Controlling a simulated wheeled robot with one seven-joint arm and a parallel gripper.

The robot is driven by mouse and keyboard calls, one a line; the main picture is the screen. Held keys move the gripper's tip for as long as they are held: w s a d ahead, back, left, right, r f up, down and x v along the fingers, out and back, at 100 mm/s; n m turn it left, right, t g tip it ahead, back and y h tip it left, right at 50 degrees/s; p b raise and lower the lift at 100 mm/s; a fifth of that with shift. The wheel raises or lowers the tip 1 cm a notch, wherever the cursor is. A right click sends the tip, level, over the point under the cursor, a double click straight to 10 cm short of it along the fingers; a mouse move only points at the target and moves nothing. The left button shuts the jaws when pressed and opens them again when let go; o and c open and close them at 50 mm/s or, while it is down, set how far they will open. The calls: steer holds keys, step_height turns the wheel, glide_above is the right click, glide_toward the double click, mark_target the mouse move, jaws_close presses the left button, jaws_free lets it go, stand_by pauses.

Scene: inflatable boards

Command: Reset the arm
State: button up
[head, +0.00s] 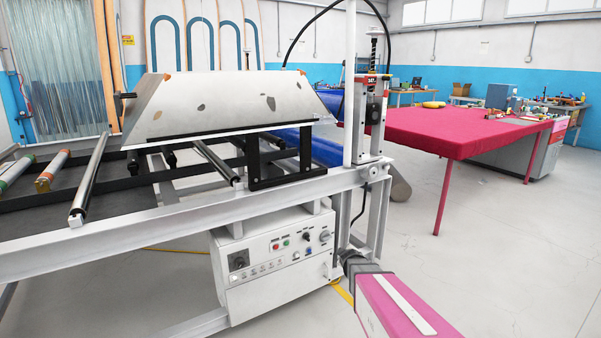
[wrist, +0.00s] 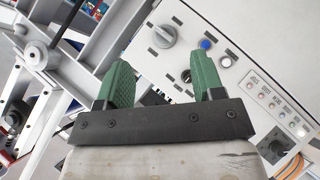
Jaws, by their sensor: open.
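My gripper (wrist: 158,60) shows in the wrist view with two green ridged fingers on a dark bar. The fingers stand apart with nothing between them, so it is open and empty. Past the fingertips is the white control box (wrist: 225,22), seen tilted. Its grey rotary knob (wrist: 164,36) and blue button (wrist: 205,43) lie beyond the fingers; I see no contact. In the head view the control box (head: 275,267) hangs under the machine's frame. I cannot make out the gripper's fingers in the head view.
The white machine frame (head: 130,228) with rollers fills the left, carrying a slanted metal cover (head: 232,104). A vertical post assembly (head: 371,118) rises at its right end. A red-covered table (head: 435,130) stands behind on the right. Grey floor (head: 500,255) at the right is open.

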steer(key=s+r+m+g, duration=0.2)
steer(key=s+m+g, duration=0.3)
steer(key=s, duration=0.8)
steer(key=s+a+r+m+g, duration=0.1)
steer(key=s+m+g, duration=0.4)
steer(key=s, duration=0.8)
steer(key=shift+s+r+m+g+y, duration=0.15)
steer(key=shift+r+m+g+y, duration=0.2)
steer(key=shift+r+g, duration=0.45)
steer(key=shift+f, duration=0.15)
